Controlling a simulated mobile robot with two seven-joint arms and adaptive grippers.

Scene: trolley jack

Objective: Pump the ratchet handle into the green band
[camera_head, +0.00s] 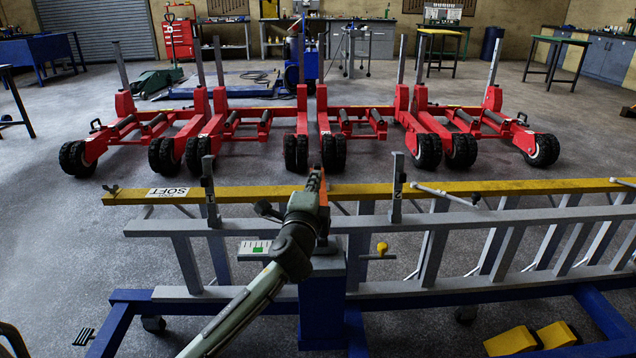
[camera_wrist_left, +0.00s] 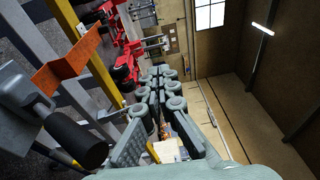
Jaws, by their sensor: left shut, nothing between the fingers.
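My left gripper (camera_head: 316,176) reaches in over the blue post (camera_head: 322,312), its fingers upright near the yellow rail. In the left wrist view its finger pads (camera_wrist_left: 158,80) are together and nothing shows between them. A black grip (camera_wrist_left: 75,140) on a grey head (camera_wrist_left: 22,100), apparently the ratchet handle, lies beside the fingers, apart from them. In the head view my wrist hides most of that place. An orange plate (camera_wrist_left: 70,60) stands beyond it. A white gauge with a green band (camera_head: 258,249) is left of the post. My right gripper is out of view.
The yellow rail (camera_head: 520,187) and the grey ladder-like frame (camera_head: 470,218) span the front. A lever with a yellow knob (camera_head: 382,248) is right of the post. Red wheeled jacks (camera_head: 240,125) stand behind. Yellow chocks (camera_head: 512,341) lie at the lower right.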

